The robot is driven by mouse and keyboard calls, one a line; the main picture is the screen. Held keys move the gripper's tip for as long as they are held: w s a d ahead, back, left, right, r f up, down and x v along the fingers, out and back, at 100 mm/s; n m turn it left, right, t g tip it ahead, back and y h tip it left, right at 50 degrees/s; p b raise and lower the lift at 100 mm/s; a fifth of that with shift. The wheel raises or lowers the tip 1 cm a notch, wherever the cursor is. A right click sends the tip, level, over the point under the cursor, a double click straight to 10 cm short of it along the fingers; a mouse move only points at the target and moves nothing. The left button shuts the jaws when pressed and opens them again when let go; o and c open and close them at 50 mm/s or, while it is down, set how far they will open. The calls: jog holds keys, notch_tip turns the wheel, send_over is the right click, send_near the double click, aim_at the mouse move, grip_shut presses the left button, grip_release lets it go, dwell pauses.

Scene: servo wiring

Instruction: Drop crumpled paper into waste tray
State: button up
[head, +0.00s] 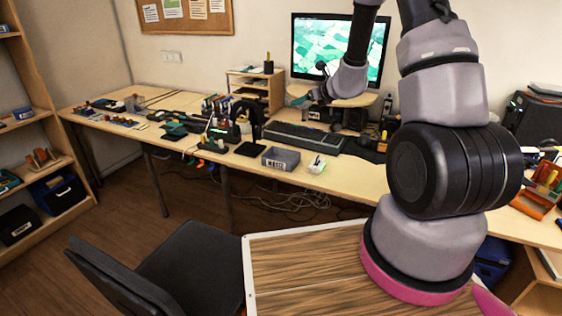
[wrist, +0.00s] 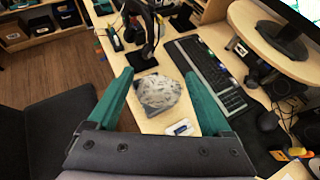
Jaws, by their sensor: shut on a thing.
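The crumpled paper (wrist: 160,92) is a pale grey-white ball with dark print, held between the two teal fingers of my gripper (wrist: 159,76) in the wrist view. In the head view my gripper (head: 301,99) is raised above the desk, near the monitor, and the paper cannot be made out there. The waste tray (head: 281,158) is a small grey open box with a label, at the desk's front edge, below and left of my gripper in the head view. In the wrist view the paper hides most of the area beneath it, and I cannot clearly make out the tray.
A headphone stand (head: 250,128) rises just behind and left of the tray. A keyboard (head: 305,137) lies behind it to the right. A small white item (head: 317,164) lies right of the tray. The monitor (head: 335,45) stands at the back. A dark chair (head: 195,268) is in front.

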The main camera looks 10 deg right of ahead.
jog(key=w+a+f+n, duration=0.1)
jog(key=w+f, duration=0.5)
jog(key=f, duration=0.2)
jog(key=n+g+y, duration=0.1)
jog(key=y, duration=0.1)
send_over(285, 161)
jog(key=shift+s+f, duration=0.2)
jog(key=shift+f, duration=9.1)
jog(key=o, duration=1.4)
jog(key=shift+c, duration=0.2)
jog(key=v, duration=1)
jog(key=shift+s+d+r, duration=0.15)
jog(key=shift+s+r, duration=0.1)
jog(key=shift+s, duration=0.05)
